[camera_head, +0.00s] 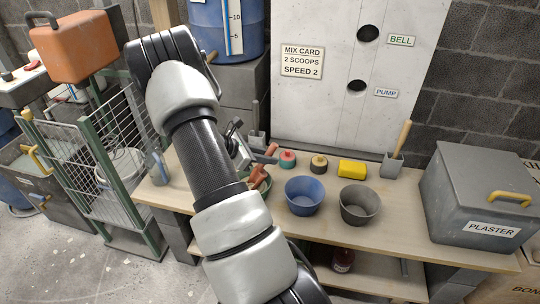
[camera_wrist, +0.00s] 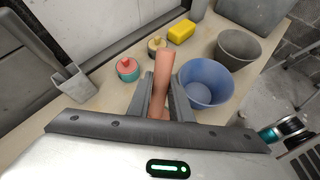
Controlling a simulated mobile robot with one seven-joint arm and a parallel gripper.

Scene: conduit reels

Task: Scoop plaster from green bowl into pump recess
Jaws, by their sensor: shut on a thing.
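My gripper (camera_wrist: 160,104) is shut on an upright terracotta-coloured handle (camera_wrist: 163,72) in the wrist view. What the handle's lower end joins is hidden by the jaws. In the head view my gripper (camera_head: 240,154) is over the bench, beside terracotta handles (camera_head: 258,178). A green bowl (camera_head: 268,197) shows only as a sliver of rim behind my arm; its contents are hidden. The pump recess (camera_head: 357,86) is the lower dark hole in the pale wall panel, left of the PUMP label (camera_head: 386,93). No plaster is visible on the panel.
A blue bowl (camera_head: 304,195) and a grey bowl (camera_head: 359,205) stand right of my gripper. Behind them are a red-and-green tub (camera_head: 287,159), a dark-and-yellow tub (camera_head: 319,164) and a yellow sponge (camera_head: 352,168). A grey PLASTER box (camera_head: 478,205) is at the bench's right end.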

